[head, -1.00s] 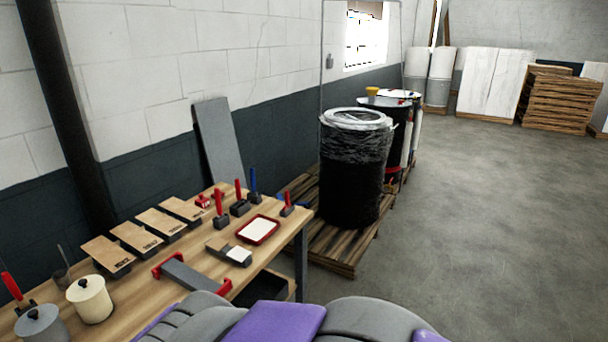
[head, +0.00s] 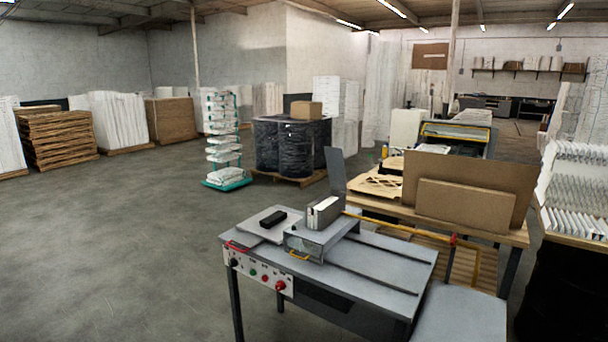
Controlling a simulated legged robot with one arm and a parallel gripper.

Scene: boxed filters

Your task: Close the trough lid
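A grey metal work table (head: 385,262) with a control panel stands at the lower middle of the head view. On it is a low grey trough-like unit (head: 318,240) with a yellow handle at its front. A white and grey boxed block (head: 323,212) sits upright on or in this unit; I cannot tell which. A flat grey plate (head: 336,172) stands nearly upright behind it. It may be the trough lid, raised, but its hinge cannot be made out. My gripper is not in view.
A pale flat device with a black top piece (head: 274,219) lies at the table's left. A wooden bench (head: 515,236) with brown boards (head: 466,203) stands behind at right. A teal-based rack (head: 225,184) and wrapped drums (head: 282,146) stand farther back. The left floor is clear.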

